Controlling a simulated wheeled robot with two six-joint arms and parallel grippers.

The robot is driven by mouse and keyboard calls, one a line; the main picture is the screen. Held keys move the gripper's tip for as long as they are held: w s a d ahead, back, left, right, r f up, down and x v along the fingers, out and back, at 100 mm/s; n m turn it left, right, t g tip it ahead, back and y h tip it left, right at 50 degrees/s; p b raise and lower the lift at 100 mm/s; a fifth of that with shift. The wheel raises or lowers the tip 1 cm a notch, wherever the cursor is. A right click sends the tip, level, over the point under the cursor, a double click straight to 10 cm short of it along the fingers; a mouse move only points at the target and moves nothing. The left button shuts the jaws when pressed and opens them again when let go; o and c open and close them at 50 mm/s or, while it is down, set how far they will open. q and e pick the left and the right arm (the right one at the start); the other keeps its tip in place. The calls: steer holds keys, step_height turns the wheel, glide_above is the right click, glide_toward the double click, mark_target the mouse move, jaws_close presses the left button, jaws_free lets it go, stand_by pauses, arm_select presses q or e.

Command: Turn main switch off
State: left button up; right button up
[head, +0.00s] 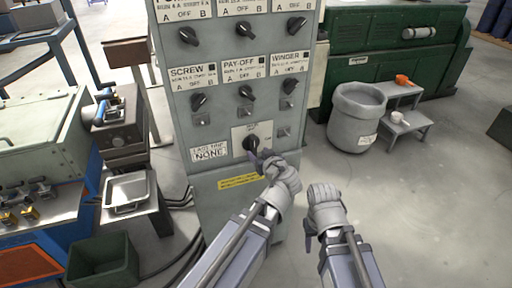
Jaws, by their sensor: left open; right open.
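The main switch (250,143) is a black rotary knob on a pale square plate, low on the front of the grey control cabinet (222,160). My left gripper (262,157) is open, with its fingertips just below and right of the knob, overlapping its lower edge in the picture. I cannot tell whether they touch it. The lettering around the knob is too small to read. My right gripper (318,205) is open and empty, to the right of the cabinet and apart from it.
Rows of black selector knobs (246,92) sit above on the cabinet. A grey bin (356,118) and a small step stand (405,125) are at the right. A green crate (103,260) and a metal tray (127,192) are at the left. Open floor lies at the right.

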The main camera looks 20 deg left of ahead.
arm_select(q)
steer(key=shift+v, duration=1.1)
arm_select(e)
steer(key=shift+r, duration=0.4)
